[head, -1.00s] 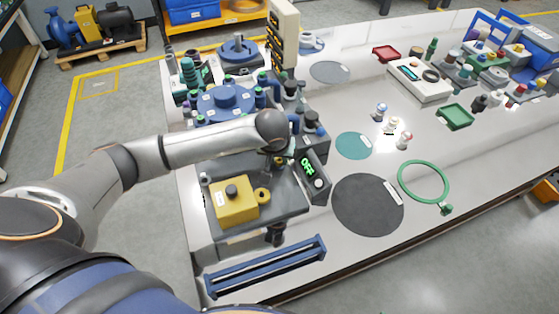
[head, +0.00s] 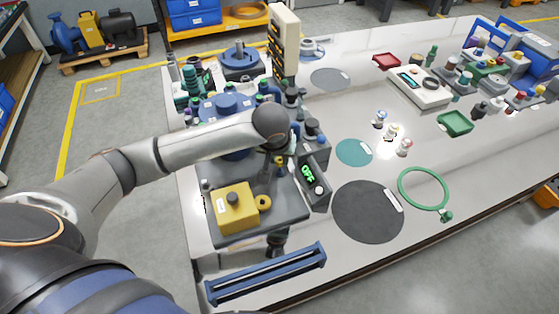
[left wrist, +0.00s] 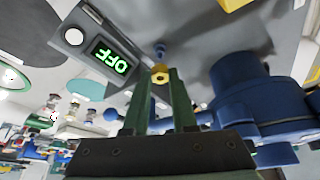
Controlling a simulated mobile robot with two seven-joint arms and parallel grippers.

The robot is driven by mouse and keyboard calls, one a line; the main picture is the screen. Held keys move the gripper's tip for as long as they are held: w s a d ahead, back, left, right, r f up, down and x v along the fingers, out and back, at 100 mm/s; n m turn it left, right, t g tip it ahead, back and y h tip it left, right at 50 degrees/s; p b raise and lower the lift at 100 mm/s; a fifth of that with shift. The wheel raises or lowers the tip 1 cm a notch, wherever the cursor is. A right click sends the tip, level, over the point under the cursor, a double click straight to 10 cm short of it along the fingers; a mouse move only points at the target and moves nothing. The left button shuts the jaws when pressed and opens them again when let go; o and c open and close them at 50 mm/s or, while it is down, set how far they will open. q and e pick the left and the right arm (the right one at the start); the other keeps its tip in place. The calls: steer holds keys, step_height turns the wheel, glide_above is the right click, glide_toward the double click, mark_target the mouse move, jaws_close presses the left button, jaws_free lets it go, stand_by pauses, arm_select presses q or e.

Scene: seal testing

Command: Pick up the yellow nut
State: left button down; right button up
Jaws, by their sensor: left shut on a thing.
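The yellow nut (left wrist: 160,74) is small and shows between the two green fingertips of my left gripper (left wrist: 158,80) in the left wrist view. The fingers are shut on it at their tips. In the head view my left gripper (head: 279,160) points down over the dark plate, left of the OFF display box (head: 313,181). There the wrist and fingers largely hide the nut. I cannot tell how far the nut is above what lies under it. My right gripper is not in view.
A blue round fixture (left wrist: 240,85) is close to the fingers. A blue rail frame (head: 265,275) lies at the front edge. Open table lies right, around a dark disc (head: 367,212).

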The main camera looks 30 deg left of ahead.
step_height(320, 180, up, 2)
steer(key=shift+p, duration=0.85)
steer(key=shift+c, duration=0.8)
arm_select(q)
steer(key=s+d+r+m+h, duration=0.1)
steer(key=s+d+r+m, duration=0.2)
steer(key=s+r, duration=0.7)
step_height(320, 180, up, 2)
steer(key=shift+s+d+r+m, duration=0.3)
steer(key=shift+s+d, duration=0.1)
steer(key=shift+d, duration=0.2)
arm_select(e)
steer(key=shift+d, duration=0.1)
